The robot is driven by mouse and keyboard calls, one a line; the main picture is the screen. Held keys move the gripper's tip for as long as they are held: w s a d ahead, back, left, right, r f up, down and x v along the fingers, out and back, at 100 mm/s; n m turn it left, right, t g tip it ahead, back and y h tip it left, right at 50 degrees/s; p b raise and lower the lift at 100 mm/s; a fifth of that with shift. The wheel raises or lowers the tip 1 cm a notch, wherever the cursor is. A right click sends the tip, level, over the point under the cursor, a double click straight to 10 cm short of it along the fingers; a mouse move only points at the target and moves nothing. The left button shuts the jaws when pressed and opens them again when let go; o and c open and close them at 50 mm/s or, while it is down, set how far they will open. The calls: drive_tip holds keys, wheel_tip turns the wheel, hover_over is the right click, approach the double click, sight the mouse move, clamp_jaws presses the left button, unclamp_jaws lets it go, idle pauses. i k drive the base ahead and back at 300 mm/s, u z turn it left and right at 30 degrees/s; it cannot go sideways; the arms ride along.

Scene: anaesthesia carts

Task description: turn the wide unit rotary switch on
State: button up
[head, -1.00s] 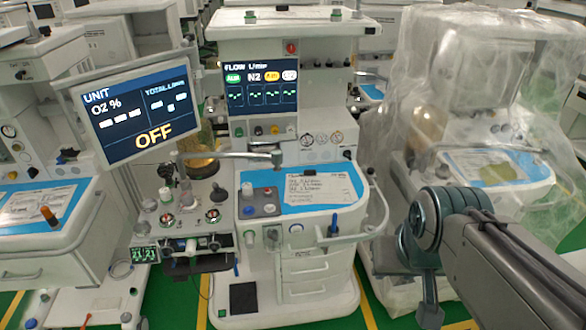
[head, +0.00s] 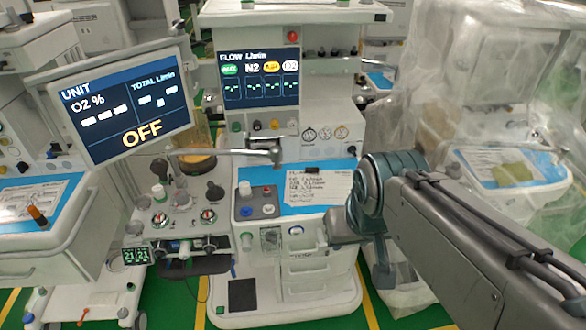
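The wide anaesthesia unit (head: 325,268) stands in the middle of the head view. Its tilted left screen (head: 125,105) reads "UNIT", "O2 %" and "OFF". On the front below its worktop is a small panel with a round knob (head: 270,238), which may be the rotary switch; its setting is too small to read. Other round knobs sit beside it, so I cannot be sure which one is the switch. My arm reaches in from the right, in front of the unit's right side. My gripper (head: 384,272) points down, apart from the knob; its fingers are not clear.
A blue worktop (head: 240,208) with a paper sheet (head: 300,190) lies above the knobs. A jointed grey bar (head: 225,153) crosses above it. A plastic-covered cart (head: 500,195) stands at right, another cart (head: 50,240) at left. A little green floor shows in front.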

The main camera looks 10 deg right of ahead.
sight(352, 149)
drive_tip(key=z, duration=0.15)
drive_tip(key=k, duration=0.4)
drive_tip(key=u, duration=1.1)
drive_tip(key=i, duration=1.35)
drive_tip(key=z, duration=0.75)
